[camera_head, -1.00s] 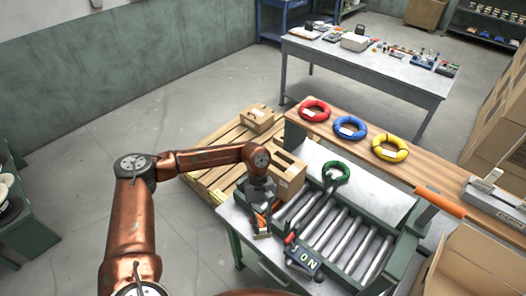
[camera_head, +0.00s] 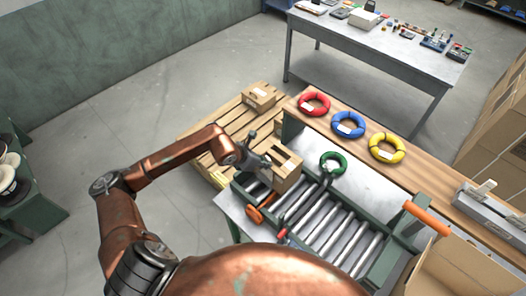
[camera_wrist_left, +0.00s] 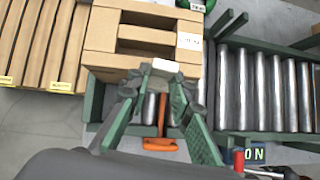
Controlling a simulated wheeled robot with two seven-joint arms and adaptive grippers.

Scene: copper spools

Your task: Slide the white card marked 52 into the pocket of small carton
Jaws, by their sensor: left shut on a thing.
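The small carton (camera_head: 287,179) is an open-topped brown box on the near end of the roller conveyor. In the left wrist view the carton (camera_wrist_left: 100,42) fills the upper middle, with slot-like openings and a white label on its right side. My left gripper (camera_head: 262,165) is at the carton's left side. In the left wrist view its green fingers (camera_wrist_left: 163,82) point at the carton and are shut on a small white card (camera_wrist_left: 165,66). The card is at the carton's near edge; its number is not readable, and I cannot tell whether it is in the pocket. My right gripper is not in view.
An orange-handled tool (camera_head: 262,207) lies beside the rollers (camera_head: 325,222). Red, blue and yellow rings lie on the wooden bench (camera_head: 410,170). A wooden pallet (camera_head: 215,150) stands at left.

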